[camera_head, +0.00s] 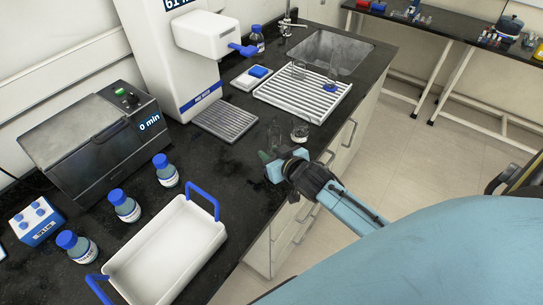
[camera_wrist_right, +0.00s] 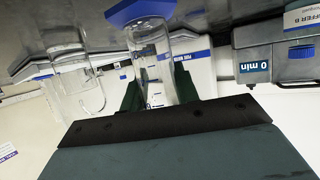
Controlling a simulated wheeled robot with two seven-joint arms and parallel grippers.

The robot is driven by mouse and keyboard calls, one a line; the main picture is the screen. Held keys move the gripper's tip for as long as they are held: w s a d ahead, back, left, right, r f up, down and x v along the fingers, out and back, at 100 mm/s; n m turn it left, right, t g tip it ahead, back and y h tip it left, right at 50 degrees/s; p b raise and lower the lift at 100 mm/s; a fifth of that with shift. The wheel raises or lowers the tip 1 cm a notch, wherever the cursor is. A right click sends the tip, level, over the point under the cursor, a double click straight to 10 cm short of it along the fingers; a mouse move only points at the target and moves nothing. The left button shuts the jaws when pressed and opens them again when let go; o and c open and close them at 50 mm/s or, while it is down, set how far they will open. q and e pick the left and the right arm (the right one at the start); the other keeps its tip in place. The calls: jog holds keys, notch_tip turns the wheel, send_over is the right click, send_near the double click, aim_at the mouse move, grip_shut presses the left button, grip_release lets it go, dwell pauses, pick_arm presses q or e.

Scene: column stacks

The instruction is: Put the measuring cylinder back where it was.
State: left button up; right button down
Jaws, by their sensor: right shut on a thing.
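My right gripper (camera_head: 272,158) is shut on a clear glass measuring cylinder (camera_head: 274,136), over the black counter near its front edge. In the wrist view, which shows the scene upside down, the cylinder (camera_wrist_right: 152,62) stands between the dark fingers of the gripper (camera_wrist_right: 157,92), with its blue base towards the counter. I cannot tell whether the base touches the counter. In the head view the gripper hides its lower part. Another clear cylinder with a blue base (camera_head: 331,84) stands on the white drying rack (camera_head: 290,103). My left gripper is not in view.
A small glass beaker (camera_head: 300,134) stands close beside the held cylinder. Another beaker (camera_head: 299,70) is on the rack. A white tray with blue handles (camera_head: 165,255), blue-capped bottles (camera_head: 124,206) and a grey bath (camera_head: 95,140) stand to the left. A sink (camera_head: 335,50) lies behind.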

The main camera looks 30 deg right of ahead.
jog(key=shift+f, duration=0.5)
jog(key=c, duration=1)
grip_release()
jog(key=shift+f, duration=0.15)
jog(key=shift+c, duration=0.2)
jog(key=shift+r, duration=0.25)
jog(key=shift+s, duration=0.35)
jog(key=v, duration=1.1)
jog(key=shift+s+r, duration=0.1)
jog(key=shift+s, duration=0.05)
